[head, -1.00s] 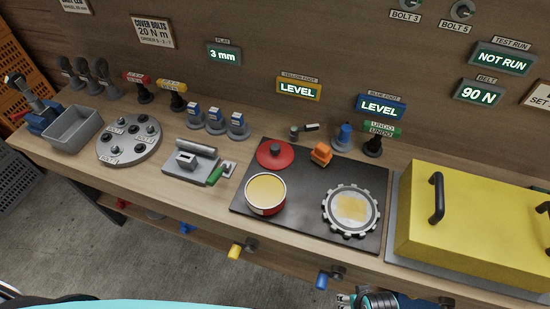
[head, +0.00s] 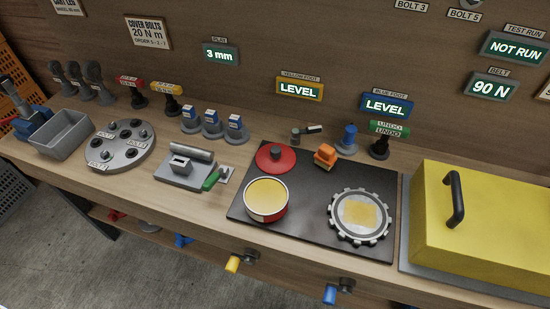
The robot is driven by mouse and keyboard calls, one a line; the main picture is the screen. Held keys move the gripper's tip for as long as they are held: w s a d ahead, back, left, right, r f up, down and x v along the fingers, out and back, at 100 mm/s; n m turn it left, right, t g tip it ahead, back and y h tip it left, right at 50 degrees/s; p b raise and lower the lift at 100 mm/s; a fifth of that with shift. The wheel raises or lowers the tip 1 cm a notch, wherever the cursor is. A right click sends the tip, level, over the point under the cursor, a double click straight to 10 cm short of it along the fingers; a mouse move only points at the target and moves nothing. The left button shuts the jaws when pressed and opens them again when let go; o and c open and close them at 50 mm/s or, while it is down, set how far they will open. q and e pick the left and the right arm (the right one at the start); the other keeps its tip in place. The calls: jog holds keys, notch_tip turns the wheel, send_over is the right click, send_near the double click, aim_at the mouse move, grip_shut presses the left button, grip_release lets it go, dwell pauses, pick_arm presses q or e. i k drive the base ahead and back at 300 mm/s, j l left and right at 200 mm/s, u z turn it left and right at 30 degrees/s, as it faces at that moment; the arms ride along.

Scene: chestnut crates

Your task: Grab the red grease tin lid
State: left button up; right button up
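The red grease tin lid (head: 283,158) lies on the black mat (head: 305,227) near its back left corner. It is a flat red disc with a dark knob on top. The open grease tin (head: 266,205), red and white with yellow grease inside, stands just in front of the lid, uncovered. Neither of my grippers shows in the head view.
An orange block (head: 325,155) sits right of the lid. A toothed ring (head: 360,215) lies front right on the mat. A yellow cover (head: 490,225) with a black handle fills the bench's right. A grey fixture with a green handle (head: 211,179) stands left of the mat.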

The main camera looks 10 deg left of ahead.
aim_at(272, 159)
jog(key=j+z, duration=0.35)
jog(key=j, duration=0.9)
